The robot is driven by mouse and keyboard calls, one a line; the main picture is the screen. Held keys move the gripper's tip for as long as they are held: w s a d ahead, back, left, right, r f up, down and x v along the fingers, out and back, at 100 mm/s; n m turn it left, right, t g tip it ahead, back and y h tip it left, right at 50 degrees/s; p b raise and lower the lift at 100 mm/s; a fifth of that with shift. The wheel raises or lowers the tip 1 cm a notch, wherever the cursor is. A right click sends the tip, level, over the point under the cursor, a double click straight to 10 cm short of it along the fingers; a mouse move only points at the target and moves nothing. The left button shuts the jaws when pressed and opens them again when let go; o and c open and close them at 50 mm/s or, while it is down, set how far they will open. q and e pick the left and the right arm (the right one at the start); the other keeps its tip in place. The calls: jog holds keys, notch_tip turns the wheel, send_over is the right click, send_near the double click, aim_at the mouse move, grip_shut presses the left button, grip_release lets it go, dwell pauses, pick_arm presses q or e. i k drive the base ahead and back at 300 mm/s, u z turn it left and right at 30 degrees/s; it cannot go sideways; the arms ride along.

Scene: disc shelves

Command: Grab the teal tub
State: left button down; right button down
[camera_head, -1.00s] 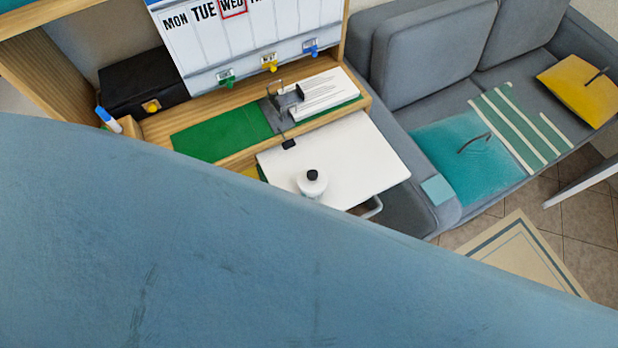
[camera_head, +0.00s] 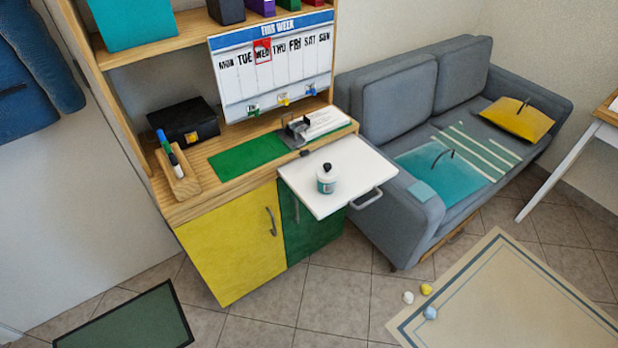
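A teal box-shaped tub (camera_head: 130,22) stands on the upper wooden shelf at the top left, with its top cut off by the picture's edge. A small white jar with a dark lid and a teal band (camera_head: 326,180) stands upright on the white pull-out board (camera_head: 345,192). Neither of my grippers is in view.
The wooden shelf unit (camera_head: 185,209) holds a black box (camera_head: 186,122), a pen holder (camera_head: 178,178) and a weekly board (camera_head: 270,68). Blue garments (camera_head: 28,75) hang at the left. A grey sofa (camera_head: 392,82) stands right. Small balls lie near the rug (camera_head: 500,300). Tiled floor is open.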

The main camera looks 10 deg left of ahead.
aim_at(324, 188)
jog(key=u, duration=0.4)
jog(key=i, duration=0.95)
jog(key=z, duration=1.4)
jog(key=k, duration=0.6)
jog(key=u, duration=0.7)
jog(key=i, duration=0.45)
jog(key=z, duration=0.05)
